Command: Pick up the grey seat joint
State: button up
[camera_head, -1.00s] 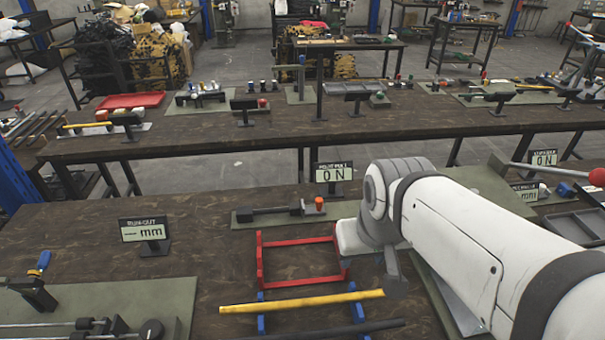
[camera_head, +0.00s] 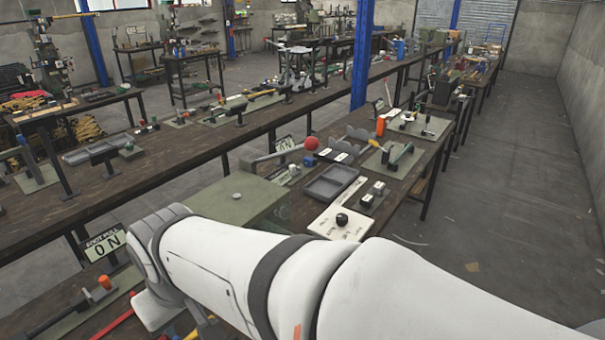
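I cannot pick out the grey seat joint with certainty at this size. A grey tray (camera_head: 331,184) with compartments lies on the bench right of centre and looks empty. A small dark block with light-topped pieces (camera_head: 372,196) sits to its right. My white arm crosses the lower part of the view, with its wrist at the lower left. My gripper is not in view; the arm or the picture's lower edge hides it.
A green press plate (camera_head: 235,197) with a red-knobbed lever (camera_head: 311,144) stands beyond my arm. A blue post (camera_head: 362,55) rises behind.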

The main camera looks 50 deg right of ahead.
aim_at(378, 187)
jog(key=z, duration=0.3)
jog(key=k, duration=1.15)
jog(key=z, duration=0.9)
jog(key=i, duration=0.7)
jog(key=z, duration=0.75)
jog(key=k, duration=0.8)
jog(key=u, duration=1.9)
jog(key=k, duration=0.1)
jog(key=z, duration=2.8)
jog(key=i, duration=3)
jog(key=u, duration=1.4)
jog(key=i, duration=0.95)
jog(key=u, duration=0.6)
